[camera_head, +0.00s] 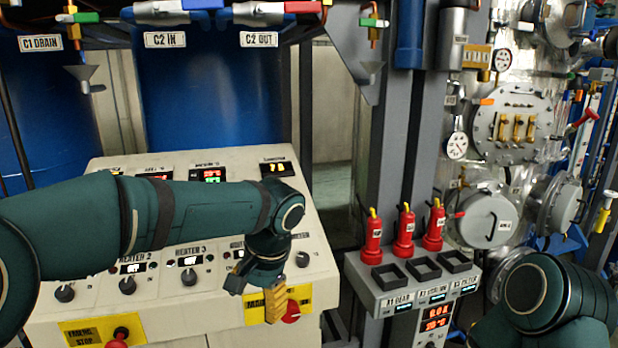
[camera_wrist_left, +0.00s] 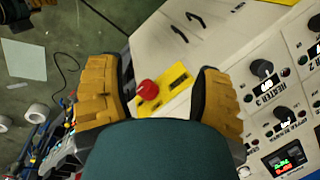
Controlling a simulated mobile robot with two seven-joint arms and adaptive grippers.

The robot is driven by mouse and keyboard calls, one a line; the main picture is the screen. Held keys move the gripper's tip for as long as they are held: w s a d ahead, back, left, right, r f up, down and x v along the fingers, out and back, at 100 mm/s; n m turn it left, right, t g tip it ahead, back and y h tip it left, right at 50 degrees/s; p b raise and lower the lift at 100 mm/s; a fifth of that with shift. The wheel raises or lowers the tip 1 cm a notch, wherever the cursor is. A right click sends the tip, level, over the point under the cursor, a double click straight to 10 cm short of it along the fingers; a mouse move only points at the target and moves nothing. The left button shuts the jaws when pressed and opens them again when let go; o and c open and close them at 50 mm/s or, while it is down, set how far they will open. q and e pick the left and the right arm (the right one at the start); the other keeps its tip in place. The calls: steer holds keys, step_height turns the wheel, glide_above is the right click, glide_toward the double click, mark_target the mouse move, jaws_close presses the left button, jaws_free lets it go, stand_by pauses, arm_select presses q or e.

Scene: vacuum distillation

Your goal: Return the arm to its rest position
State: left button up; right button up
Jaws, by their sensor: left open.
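My left arm reaches in from the left across the control panel (camera_head: 60,320). My left gripper (camera_head: 262,296) hangs in front of the panel's lower right part, beside a red knob (camera_head: 291,311) on a yellow plate. Its yellow fingers partly hide that plate. In the left wrist view the left gripper (camera_wrist_left: 157,70) is open, its fingers wide apart with nothing held. A red knob on a yellow plate (camera_wrist_left: 147,90) shows beyond the gap between them. My right arm (camera_head: 545,300) shows at the lower right; its gripper is not in view.
Blue tanks (camera_head: 210,90) stand behind. Metal vessels with gauges and valves (camera_head: 515,125) fill the right. A red emergency stop (camera_head: 117,338) sits at the panel's lower left.

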arm_select(q)
steer(key=s+d+f+n+h+b, duration=0.2)
steer(key=s+f+h, duration=0.1)
steer(key=f, duration=1.5)
steer(key=s+d+f+n+h+b, duration=0.1)
steer(key=s+f+n+h+b, duration=0.2)
steer(key=f, duration=1.4)
steer(key=s+a+f+n+t+b, duration=0.1)
steer(key=s+a+f+n, duration=0.2)
steer(key=s+f, duration=0.3)
step_height(320, 180, down, 4)
steer(key=shift+s+a+r+h, duration=0.2)
steer(key=shift+s+a+h, duration=0.1)
steer(key=shift+a+h, duration=0.1)
arm_select(e)
step_height(320, 180, down, 8)
steer(key=shift+w+a, duration=0.2)
steer(key=shift+w, duration=0.25)
